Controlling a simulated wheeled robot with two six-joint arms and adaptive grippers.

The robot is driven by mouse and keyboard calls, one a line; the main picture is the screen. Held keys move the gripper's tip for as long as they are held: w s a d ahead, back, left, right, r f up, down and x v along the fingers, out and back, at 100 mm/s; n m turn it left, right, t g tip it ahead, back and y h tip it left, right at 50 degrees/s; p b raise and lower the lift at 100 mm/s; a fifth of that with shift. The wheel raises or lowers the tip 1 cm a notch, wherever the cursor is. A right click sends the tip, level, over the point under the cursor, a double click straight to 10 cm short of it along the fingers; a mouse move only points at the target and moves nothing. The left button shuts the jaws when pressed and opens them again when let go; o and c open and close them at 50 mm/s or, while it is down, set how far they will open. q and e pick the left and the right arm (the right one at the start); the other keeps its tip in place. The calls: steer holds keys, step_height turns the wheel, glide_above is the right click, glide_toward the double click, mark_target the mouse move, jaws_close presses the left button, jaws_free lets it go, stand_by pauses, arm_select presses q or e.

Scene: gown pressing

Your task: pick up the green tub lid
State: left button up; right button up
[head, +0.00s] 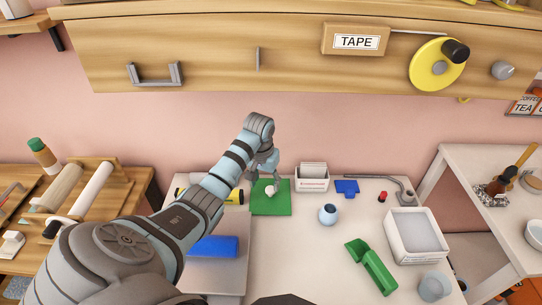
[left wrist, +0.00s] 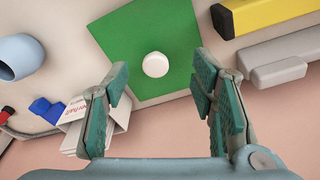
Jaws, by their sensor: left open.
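The green tub lid (head: 280,208) is a flat green square with a round white knob (left wrist: 155,64) on it. It lies on the white table at the back, left of the middle. In the left wrist view the green lid (left wrist: 150,30) fills the upper middle. My left gripper (head: 267,182) is open and empty above the lid's far part. In the left wrist view its two fingers (left wrist: 158,92) are spread on either side, with the knob in the gap beyond them. The arm hides little of the lid. My right gripper is not in view.
A white card box (head: 312,178) stands right of the lid, and a yellow-and-black item (left wrist: 265,15) lies left of it. A blue-grey round pot (head: 328,214), a green scoop-like piece (head: 372,268) and a white tub (head: 413,237) stand further right. The table's front middle is clear.

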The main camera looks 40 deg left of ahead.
mark_target(270, 189)
arm_select(q)
steer(key=f, duration=0.1)
steer(key=w+f+b, duration=0.1)
steer(key=shift+f, duration=0.4)
steer(key=w+f+b, duration=0.1)
steer(key=f, duration=0.1)
steer(key=w+f+b, duration=0.1)
steer(key=f, duration=0.1)
steer(key=shift+w+a, duration=0.1)
steer(key=shift+w, duration=0.05)
steer(key=shift+f, duration=0.25)
steer(key=shift+s+r, duration=0.3)
steer(key=shift+c, duration=1.2)
jaws_close()
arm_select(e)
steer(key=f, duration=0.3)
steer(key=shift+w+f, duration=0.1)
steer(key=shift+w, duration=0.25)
